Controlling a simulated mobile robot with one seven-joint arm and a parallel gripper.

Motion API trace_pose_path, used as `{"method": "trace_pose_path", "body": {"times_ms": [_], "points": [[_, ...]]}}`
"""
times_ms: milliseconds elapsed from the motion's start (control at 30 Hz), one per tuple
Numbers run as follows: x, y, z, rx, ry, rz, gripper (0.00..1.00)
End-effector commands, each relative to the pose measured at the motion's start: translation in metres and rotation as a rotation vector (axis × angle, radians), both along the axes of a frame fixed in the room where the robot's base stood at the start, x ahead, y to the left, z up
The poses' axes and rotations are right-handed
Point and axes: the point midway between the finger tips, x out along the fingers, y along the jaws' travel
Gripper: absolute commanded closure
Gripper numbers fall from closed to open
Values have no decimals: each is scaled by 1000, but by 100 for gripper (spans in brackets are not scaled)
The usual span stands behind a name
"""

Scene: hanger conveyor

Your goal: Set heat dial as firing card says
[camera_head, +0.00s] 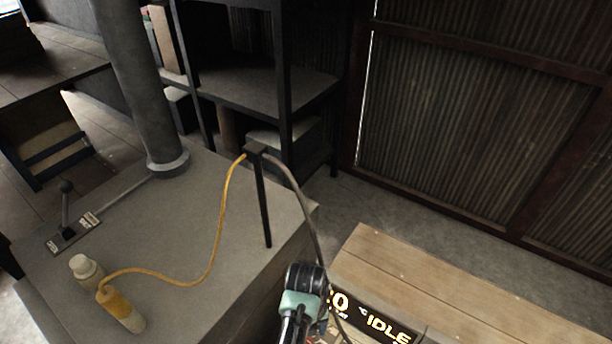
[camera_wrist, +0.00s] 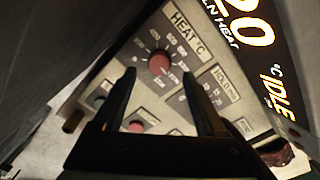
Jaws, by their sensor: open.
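My gripper (camera_wrist: 158,76) is open, one dark finger on each side of the dial's lower part in the picture. I cannot tell whether the fingers touch it. In the head view my wrist is at the bottom centre, beside a black display (camera_head: 375,318) reading "IDLE"; the fingers are hidden there. I cannot make out a firing card in either view.
The panel also has a "HOLD MIN" scale (camera_wrist: 222,85) and a lower red button (camera_wrist: 136,127).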

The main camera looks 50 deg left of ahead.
Motion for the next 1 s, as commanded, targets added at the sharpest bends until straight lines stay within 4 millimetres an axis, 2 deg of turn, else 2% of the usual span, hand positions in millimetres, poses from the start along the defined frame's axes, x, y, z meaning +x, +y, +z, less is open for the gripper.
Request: {"method": "trace_pose_path", "body": {"times_ms": [200, 433, 600, 1000], "points": [[1, 1, 42, 3, -4, 0, 26], [1, 1, 76, 1, -3, 0, 26], [0, 0, 85, -1, -1, 0, 26], [0, 0, 86, 0, 0, 0, 26]]}}
